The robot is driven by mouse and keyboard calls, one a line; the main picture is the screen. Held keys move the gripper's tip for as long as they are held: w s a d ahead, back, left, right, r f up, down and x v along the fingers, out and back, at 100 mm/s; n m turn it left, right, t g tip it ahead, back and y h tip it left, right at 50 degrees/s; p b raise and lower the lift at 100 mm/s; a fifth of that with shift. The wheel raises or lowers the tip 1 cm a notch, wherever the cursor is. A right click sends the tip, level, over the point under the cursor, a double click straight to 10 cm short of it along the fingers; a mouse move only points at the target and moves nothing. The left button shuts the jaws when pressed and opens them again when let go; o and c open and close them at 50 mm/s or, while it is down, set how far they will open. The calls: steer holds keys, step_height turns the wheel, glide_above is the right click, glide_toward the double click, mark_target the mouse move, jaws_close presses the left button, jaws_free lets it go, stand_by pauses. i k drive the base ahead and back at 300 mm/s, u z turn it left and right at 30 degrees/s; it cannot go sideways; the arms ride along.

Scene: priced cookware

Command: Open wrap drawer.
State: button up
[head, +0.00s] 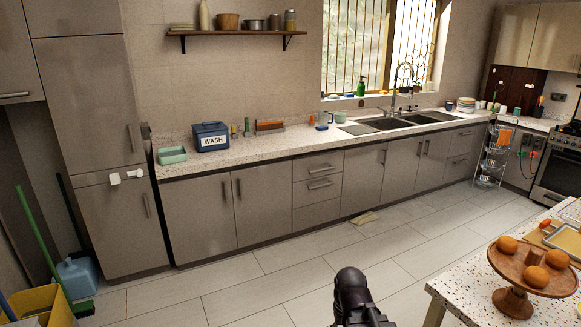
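A drawer stack stands in the middle of the grey lower cabinets, with a top drawer (318,165), a middle drawer (319,187) and a lower drawer (317,214). Their fronts look flush and shut, with bar handles on the upper two. Another shut drawer front (464,134) is farther right, beyond the sink. No readable label marks any of them as the wrap drawer. A dark part of my arm shows at the bottom centre, well short of the cabinets. No gripper fingers can be made out.
A speckled table (470,262) with a wooden fruit stand (515,300) is at the lower right. A small tan board (364,218) lies on the floor by the cabinets. A broom (45,245) and yellow bin (40,306) stand at left. The middle floor is clear.

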mark_target(316, 165)
steer(key=z, duration=0.15)
steer(key=i, duration=2.55)
steer(key=u, duration=0.5)
steer(key=i, duration=1.4)
steer(key=u, duration=0.25)
